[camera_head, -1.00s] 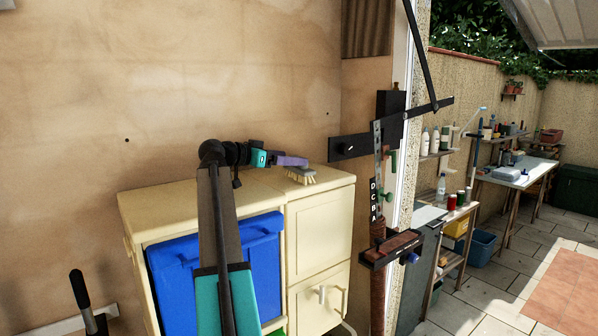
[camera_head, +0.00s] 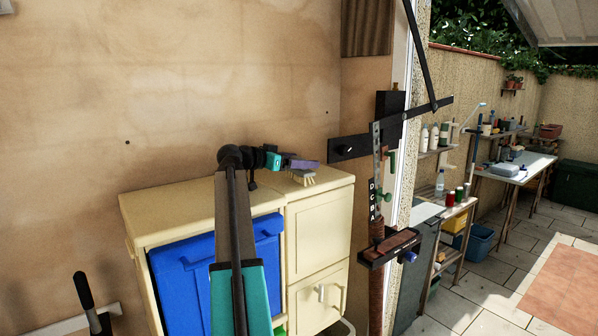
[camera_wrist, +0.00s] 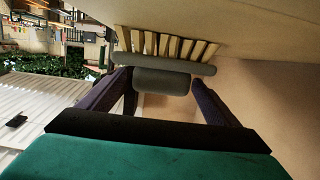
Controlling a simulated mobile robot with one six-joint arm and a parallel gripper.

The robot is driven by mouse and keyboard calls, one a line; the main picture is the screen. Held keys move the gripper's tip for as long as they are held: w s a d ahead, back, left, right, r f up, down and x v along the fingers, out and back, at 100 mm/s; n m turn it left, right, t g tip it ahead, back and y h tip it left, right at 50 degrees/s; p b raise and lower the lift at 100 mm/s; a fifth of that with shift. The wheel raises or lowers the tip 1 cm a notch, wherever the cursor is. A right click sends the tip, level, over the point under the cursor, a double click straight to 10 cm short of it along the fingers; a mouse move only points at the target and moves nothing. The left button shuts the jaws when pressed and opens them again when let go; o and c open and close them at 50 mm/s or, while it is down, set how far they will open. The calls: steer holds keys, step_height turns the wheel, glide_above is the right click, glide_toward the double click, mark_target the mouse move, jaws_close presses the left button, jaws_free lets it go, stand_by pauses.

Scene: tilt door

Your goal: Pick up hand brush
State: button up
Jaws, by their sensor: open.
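The hand brush (camera_head: 305,179) stands on the cream cabinet top near its right end, pale bristles down. My gripper (camera_head: 310,163) reaches over it from the left with purple fingers, which hide most of its back. In the wrist view, the brush (camera_wrist: 165,68) shows a long grey back, a row of pale bristles and a short grey block towards me. My gripper (camera_wrist: 161,80) is open there, with one finger on each side of that block. Gaps show beside it near the finger bases; I cannot tell whether the tips touch the brush.
The cream cabinet (camera_head: 318,235) stands against the beige wall, with a blue bin (camera_head: 180,275) in its open left bay. A black metal door linkage (camera_head: 350,147) stands just right of the cabinet. Shelves and a workbench (camera_head: 520,168) are outside to the right.

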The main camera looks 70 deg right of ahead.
mark_target(299, 157)
stand_by(0.3)
steer(key=c, duration=1.2)
steer(key=shift+r, duration=0.15)
steer(key=shift+r+b, duration=1.1)
steer(key=shift+r, duration=0.55)
steer(key=s+a+r+b, duration=0.1)
steer(key=a+b, duration=0.4)
steer(key=a, duration=1.1)
steer(key=shift+s+r, duration=0.2)
steer(key=shift+r, duration=0.05)
